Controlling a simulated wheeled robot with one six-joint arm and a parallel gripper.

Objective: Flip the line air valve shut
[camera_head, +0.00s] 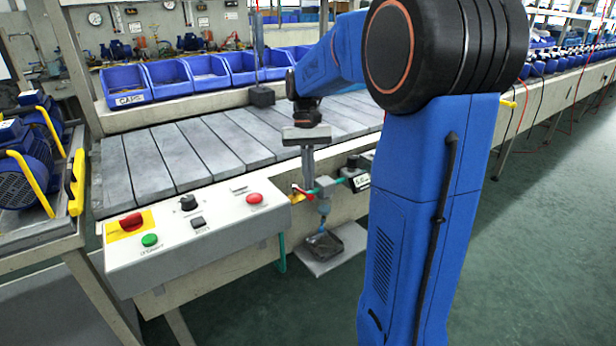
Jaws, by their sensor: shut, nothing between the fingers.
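The line air valve is at the front edge of the conveyor, right of the control box. Its small red lever (301,191) points left and slightly up from the grey-green fitting (325,184). A filter bowl (324,206) hangs below that fitting. My gripper (308,186) points straight down, its fingers shut and empty. The fingertips are right at the lever in the picture and partly cover it. I cannot tell whether they touch it.
A control box (190,232) with red, green and black controls stands left of the valve. Slats (215,147) lie behind, with blue bins (167,77) beyond. A dark tray (335,241) sits on a low plate below. A label block (357,181) is to the right.

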